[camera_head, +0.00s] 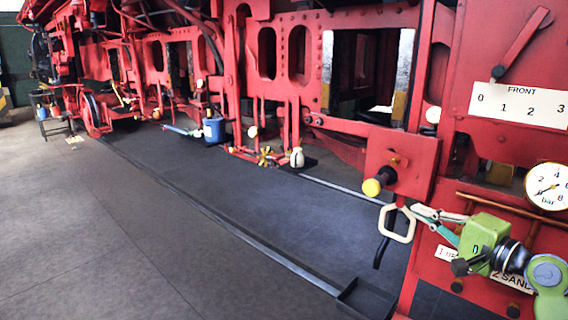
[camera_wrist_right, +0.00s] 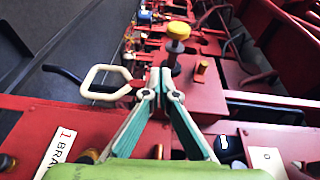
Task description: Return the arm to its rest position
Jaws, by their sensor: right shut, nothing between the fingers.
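My right gripper (camera_head: 418,210) comes in from the lower right in the head view, with a green body and pale teal fingers. It is in front of the red panel (camera_head: 470,150), close to a white loop handle (camera_head: 411,232). In the right wrist view, the fingers (camera_wrist_right: 160,78) converge and are shut with nothing held. The white loop handle (camera_wrist_right: 87,82) is just left of the fingertips there, and a yellow knob (camera_wrist_right: 178,30) stands beyond them. I cannot tell whether the fingers touch the handle. My left gripper is out of view.
The red panel carries a scale plate marked FRONT (camera_head: 520,104), a pressure gauge (camera_head: 549,186), copper pipes and a yellow knob (camera_head: 372,188). A long red locomotive frame (camera_head: 290,60) runs behind. The grey floor (camera_head: 90,230) at left is clear.

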